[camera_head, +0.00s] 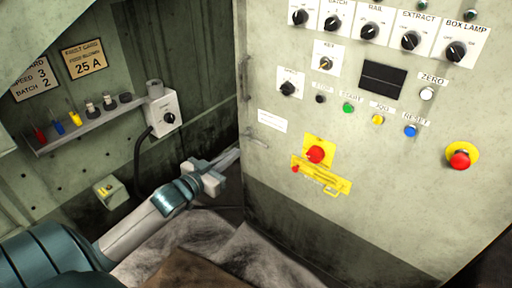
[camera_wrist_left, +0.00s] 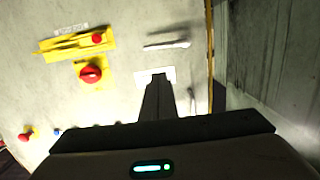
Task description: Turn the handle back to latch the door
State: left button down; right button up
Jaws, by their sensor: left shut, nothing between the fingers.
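The cabinet door (camera_head: 375,140) is a pale green panel on the right of the head view. Its small grey handle (camera_head: 257,138) sits near the door's left edge, below a white label. In the left wrist view the handle (camera_wrist_left: 167,45) lies roughly level, just beyond my fingertips. My left gripper (camera_head: 232,157) is shut and empty, at the door's left edge, close to the handle. In the left wrist view its dark fingers (camera_wrist_left: 158,78) overlap the white label, and the handle shows apart from them. I cannot tell the depth gap. My right gripper is not in view.
The door carries several knobs and buttons, a yellow hasp with a red lock (camera_head: 320,175) and a red stop button (camera_head: 460,158). A vertical pull (camera_head: 245,78) is above the handle.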

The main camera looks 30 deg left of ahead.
aim_at(254, 142)
pick_arm(q)
jog(key=shift+w+d+r, duration=0.1)
jog(key=shift+w+r, duration=0.05)
jog(key=shift+r, duration=0.85)
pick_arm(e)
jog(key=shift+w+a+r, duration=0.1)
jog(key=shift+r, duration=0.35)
pick_arm(q)
jog(key=shift+w, duration=0.15)
